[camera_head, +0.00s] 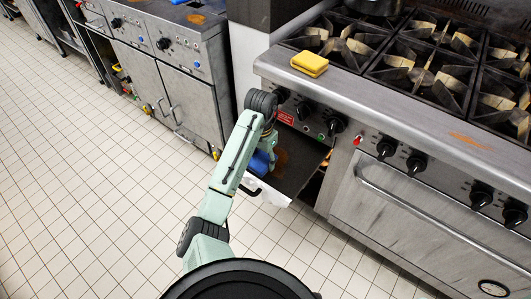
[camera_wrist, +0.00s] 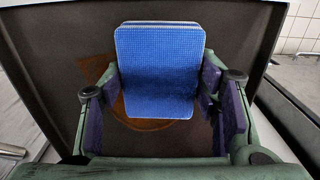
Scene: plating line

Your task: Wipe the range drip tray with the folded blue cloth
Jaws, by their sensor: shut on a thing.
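The folded blue cloth (camera_wrist: 158,70) is between the fingers of my gripper (camera_wrist: 160,100), which is shut on it. In the wrist view the cloth is over the dark drip tray (camera_wrist: 235,35); I cannot tell whether it touches the surface. A brown stain (camera_wrist: 150,124) on the tray shows around and below the cloth. In the head view the drip tray (camera_head: 305,165) is pulled out below the range's front panel. The cloth (camera_head: 262,162) shows partly behind my arm at the tray's left part, and the stain (camera_head: 281,157) is just right of it. My fingers are mostly hidden there.
The range (camera_head: 440,115) has several burners and black knobs. A steel cabinet unit (camera_head: 165,65) stands at the left. The tiled floor (camera_head: 90,190) is clear at left.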

